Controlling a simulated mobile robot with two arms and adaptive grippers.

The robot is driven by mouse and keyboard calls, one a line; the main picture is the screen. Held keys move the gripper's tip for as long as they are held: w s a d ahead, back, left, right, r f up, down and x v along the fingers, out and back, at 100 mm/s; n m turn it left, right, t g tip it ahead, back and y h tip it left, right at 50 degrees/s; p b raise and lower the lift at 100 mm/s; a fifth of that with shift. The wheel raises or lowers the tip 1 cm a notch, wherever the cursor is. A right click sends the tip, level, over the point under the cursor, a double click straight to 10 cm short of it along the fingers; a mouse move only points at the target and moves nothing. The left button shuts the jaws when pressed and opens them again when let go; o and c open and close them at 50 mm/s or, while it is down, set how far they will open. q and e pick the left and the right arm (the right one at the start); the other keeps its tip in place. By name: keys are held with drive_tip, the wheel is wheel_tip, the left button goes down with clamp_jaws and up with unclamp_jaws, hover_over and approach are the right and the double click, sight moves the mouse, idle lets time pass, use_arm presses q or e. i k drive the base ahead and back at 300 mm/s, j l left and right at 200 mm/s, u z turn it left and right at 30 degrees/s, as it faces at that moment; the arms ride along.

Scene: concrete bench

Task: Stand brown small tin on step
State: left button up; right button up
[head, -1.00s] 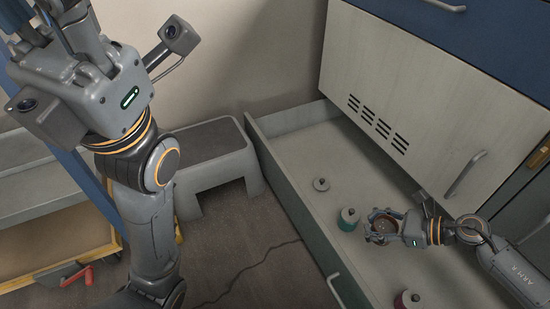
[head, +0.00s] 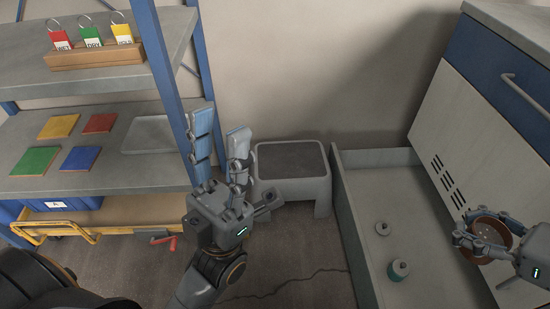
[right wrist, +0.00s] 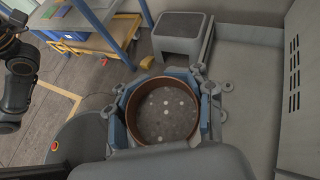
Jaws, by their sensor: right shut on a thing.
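The brown small tin (head: 490,236) is round, with a grey face showing several pale dots. My right gripper (head: 482,240) is shut on it and holds it in front of the cabinet, above the open drawer. In the right wrist view the tin (right wrist: 163,110) sits between the fingers. The step (head: 291,162), grey with a dark top, stands on the floor against the wall, left of the drawer; its top is bare. It also shows in the right wrist view (right wrist: 180,33). My left gripper (head: 221,150) is open and empty, fingers pointing up, just left of the step.
The open drawer (head: 352,225) holds a grey spool-like item (head: 382,228) and a green-sided one (head: 398,270). The cabinet (head: 470,130) is at right.

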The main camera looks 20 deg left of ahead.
sight(291, 165)
drive_tip(key=i+j+u, duration=0.1)
drive_tip(key=u, duration=0.35)
drive_tip(key=i+j+u, duration=0.15)
drive_tip(key=u, duration=0.25)
drive_tip(key=i+j+u, duration=0.1)
drive_tip(key=u, duration=0.35)
drive_tip(key=i+j, duration=0.1)
drive_tip(key=i, duration=0.15)
